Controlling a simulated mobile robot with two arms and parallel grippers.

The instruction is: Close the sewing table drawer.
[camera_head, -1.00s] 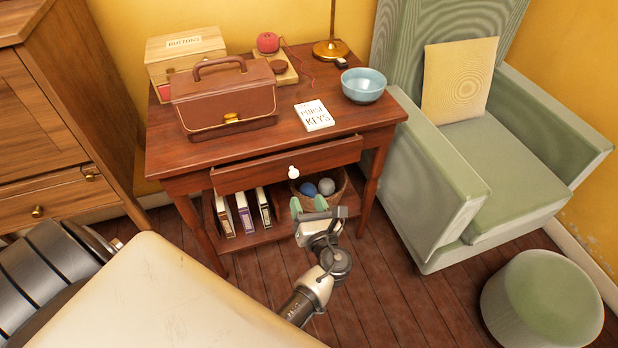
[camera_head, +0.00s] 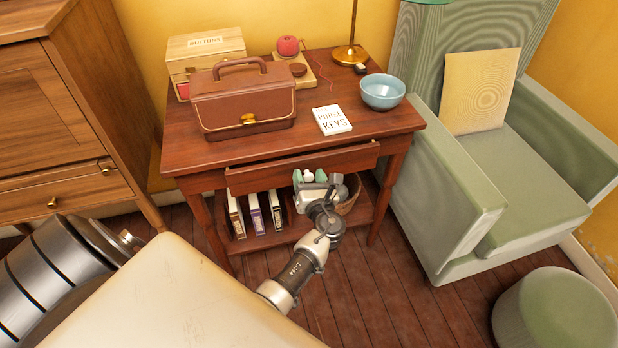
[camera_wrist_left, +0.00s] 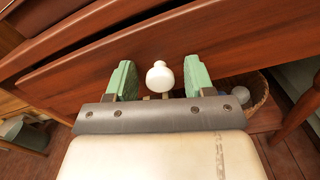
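The sewing table (camera_head: 285,138) is dark reddish wood, and its drawer (camera_head: 345,160) stands partly open, with a dark gap behind the top of its front. The white round knob (camera_head: 308,175) is at the middle of the drawer front. My left gripper (camera_head: 309,178) is at the knob, with its green fingers open. In the left wrist view the open gripper (camera_wrist_left: 160,76) has one finger on each side of the knob (camera_wrist_left: 160,77), with visible space between knob and fingers. I cannot tell whether the fingertips touch the drawer front (camera_wrist_left: 75,90). My right gripper is not in view.
A brown sewing case (camera_head: 243,103), a booklet (camera_head: 332,120) and a blue bowl (camera_head: 382,91) stand on the tabletop. Books (camera_head: 255,212) and a basket (camera_head: 352,192) are on the lower shelf. A green armchair (camera_head: 455,190) stands right, a wooden cabinet (camera_head: 75,120) left.

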